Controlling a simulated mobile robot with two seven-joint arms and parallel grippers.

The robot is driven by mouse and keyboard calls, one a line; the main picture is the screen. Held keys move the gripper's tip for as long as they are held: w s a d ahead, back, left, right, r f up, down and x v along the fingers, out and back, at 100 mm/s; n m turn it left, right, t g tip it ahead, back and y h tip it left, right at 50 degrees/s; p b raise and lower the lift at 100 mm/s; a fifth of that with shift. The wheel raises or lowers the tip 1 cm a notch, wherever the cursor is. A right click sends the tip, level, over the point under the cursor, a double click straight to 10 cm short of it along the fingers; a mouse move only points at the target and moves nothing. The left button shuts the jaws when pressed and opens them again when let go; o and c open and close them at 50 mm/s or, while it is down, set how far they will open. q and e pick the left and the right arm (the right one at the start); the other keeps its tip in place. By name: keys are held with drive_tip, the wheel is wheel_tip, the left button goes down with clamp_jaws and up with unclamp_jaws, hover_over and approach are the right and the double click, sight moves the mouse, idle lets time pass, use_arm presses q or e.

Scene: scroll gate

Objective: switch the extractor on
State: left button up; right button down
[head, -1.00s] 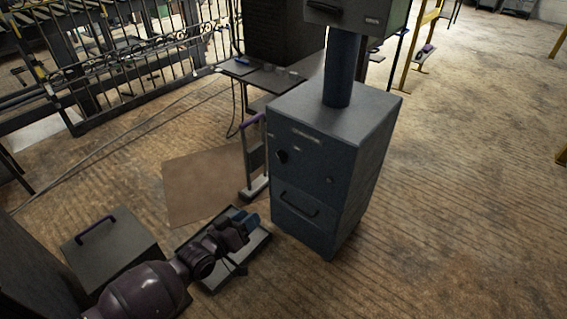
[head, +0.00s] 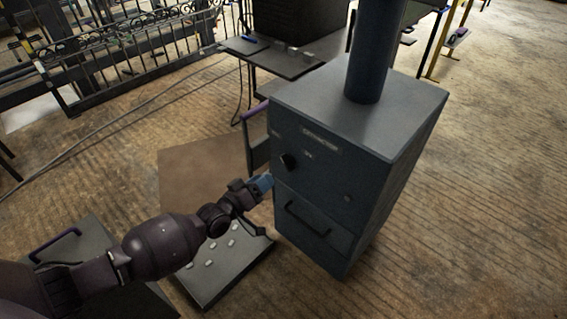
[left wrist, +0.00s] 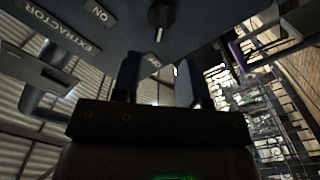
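The extractor (head: 330,170) is a blue-grey cabinet with a thick pipe (head: 372,60) rising from its top. A black knob (head: 288,162) is on its front, left of centre. In the left wrist view the knob (left wrist: 161,14) has a white pointer aimed towards the OFF label (left wrist: 152,65); the ON label (left wrist: 98,13) lies to its left. My left gripper (head: 264,183) is just left of and below the knob in the head view. Its fingers (left wrist: 158,85) are apart and empty, seemingly not touching the knob. My right gripper is out of view.
A handle (head: 310,222) crosses the cabinet's lower front. A shallow tray (head: 240,268) with several small pale pieces lies under my left arm. A grey box with a purple handle (head: 55,245) stands at left. A brown mat (head: 190,160) lies behind. Floor right of the cabinet is clear.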

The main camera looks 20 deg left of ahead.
sight(284, 164)
use_arm(q)
drive_tip(key=shift+b+x, duration=0.9)
drive_tip(key=shift+x, duration=3.45)
drive_tip(key=shift+f, duration=0.1)
clamp_jaws()
